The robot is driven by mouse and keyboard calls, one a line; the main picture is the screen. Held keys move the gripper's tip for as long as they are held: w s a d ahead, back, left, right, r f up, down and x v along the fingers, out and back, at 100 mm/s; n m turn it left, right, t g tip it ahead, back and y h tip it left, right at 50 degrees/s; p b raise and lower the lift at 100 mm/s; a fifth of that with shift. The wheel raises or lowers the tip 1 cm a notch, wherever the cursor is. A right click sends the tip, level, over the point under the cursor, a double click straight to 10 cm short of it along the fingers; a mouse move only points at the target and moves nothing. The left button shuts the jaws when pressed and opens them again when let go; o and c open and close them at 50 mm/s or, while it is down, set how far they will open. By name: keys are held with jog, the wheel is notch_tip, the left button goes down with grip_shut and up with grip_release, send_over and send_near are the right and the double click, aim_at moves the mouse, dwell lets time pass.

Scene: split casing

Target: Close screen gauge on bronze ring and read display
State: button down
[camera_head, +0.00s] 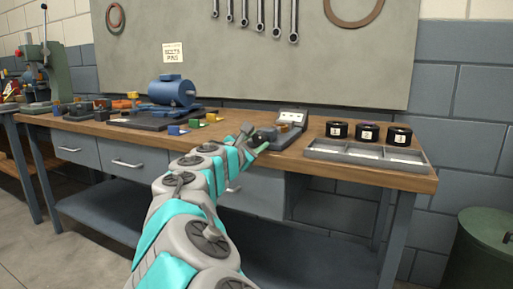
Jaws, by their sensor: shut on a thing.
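The screen gauge (291,117) stands on the workbench right of centre, with a pale upright display and a grey base. The display is too small to read. A small bronze-coloured ring (284,127) appears to sit in the gauge, in front of the display. My gripper (256,142) is at the left end of the gauge, low over the bench's front edge. It is shut on what looks like the gauge's grey sliding part (267,133). My fingers are small in view, and my own arm hides part of the contact.
A grey divided tray (366,154) lies right of the gauge, with several black labelled round pieces (368,132) behind it. A blue motor (172,92) and small coloured blocks (195,123) are to the left. Wrenches (261,14) hang above. A green bin (480,250) stands at the right.

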jog(key=m+b, duration=0.1)
jog(key=m, duration=0.1)
jog(key=m+b, duration=0.2)
jog(key=shift+f+m, duration=0.2)
jog(key=shift+m, duration=0.1)
jog(key=m+b, duration=0.3)
jog(key=shift+m+b, duration=0.3)
jog(key=m+b, duration=0.3)
jog(key=m, duration=0.1)
jog(key=shift+r+m+b, duration=0.2)
jog(key=shift+m+b, duration=0.6)
jog(key=shift+b, duration=0.1)
jog(key=shift+c, duration=2)
grip_release()
jog(key=shift+r, duration=0.1)
jog(key=shift+s, duration=0.1)
